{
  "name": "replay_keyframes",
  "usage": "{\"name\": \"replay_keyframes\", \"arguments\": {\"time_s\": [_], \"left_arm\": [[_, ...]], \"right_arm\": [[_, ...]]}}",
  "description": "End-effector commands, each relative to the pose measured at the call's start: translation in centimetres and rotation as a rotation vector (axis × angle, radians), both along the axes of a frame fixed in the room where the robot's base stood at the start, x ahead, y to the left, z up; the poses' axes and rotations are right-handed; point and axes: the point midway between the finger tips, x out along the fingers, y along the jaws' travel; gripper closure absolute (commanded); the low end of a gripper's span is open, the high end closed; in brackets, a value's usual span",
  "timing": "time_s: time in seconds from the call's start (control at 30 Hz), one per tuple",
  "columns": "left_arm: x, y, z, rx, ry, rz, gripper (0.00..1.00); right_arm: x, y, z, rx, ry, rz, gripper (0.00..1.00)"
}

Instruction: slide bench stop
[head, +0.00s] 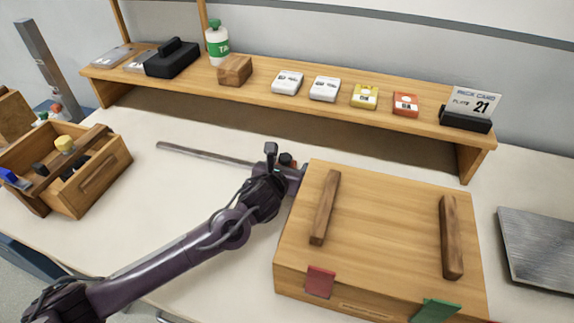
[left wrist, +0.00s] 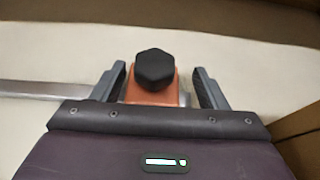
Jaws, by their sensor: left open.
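The bench stop is an orange block (left wrist: 147,93) with a black knob (left wrist: 154,69) on top, seen in the left wrist view. It sits on a flat metal rail (head: 205,153) that runs to the left across the bench. In the head view only its dark knob and a bit of red (head: 287,160) show beside my gripper. My left gripper (head: 283,170) is open, with one finger on each side of the stop in the left wrist view (left wrist: 157,90). I cannot tell whether the fingers touch it. My right gripper is not in view.
A wooden box (head: 380,220) with two dark strips stands close right of my left gripper. A shelf (head: 270,100) with small boxes and a bottle (head: 217,42) runs along the back. A wooden tote (head: 100,180) stands at left.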

Motion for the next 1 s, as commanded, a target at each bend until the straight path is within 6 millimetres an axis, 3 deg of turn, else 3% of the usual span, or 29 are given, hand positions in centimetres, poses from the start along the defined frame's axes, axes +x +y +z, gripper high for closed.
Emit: {"name": "replay_keyframes", "arguments": {"time_s": [0.23,0.7,1.0], "left_arm": [[-0.8,0.4,0.3,0.001,-0.002,0.001,0.33],[-6.4,2.3,2.7,0.001,-0.001,-0.002,0.33],[-6.8,2.4,3.0,0.0,0.0,0.0,0.33]], "right_arm": [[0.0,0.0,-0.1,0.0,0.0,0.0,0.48],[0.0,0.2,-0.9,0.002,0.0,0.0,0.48],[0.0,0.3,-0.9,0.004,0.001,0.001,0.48]]}}
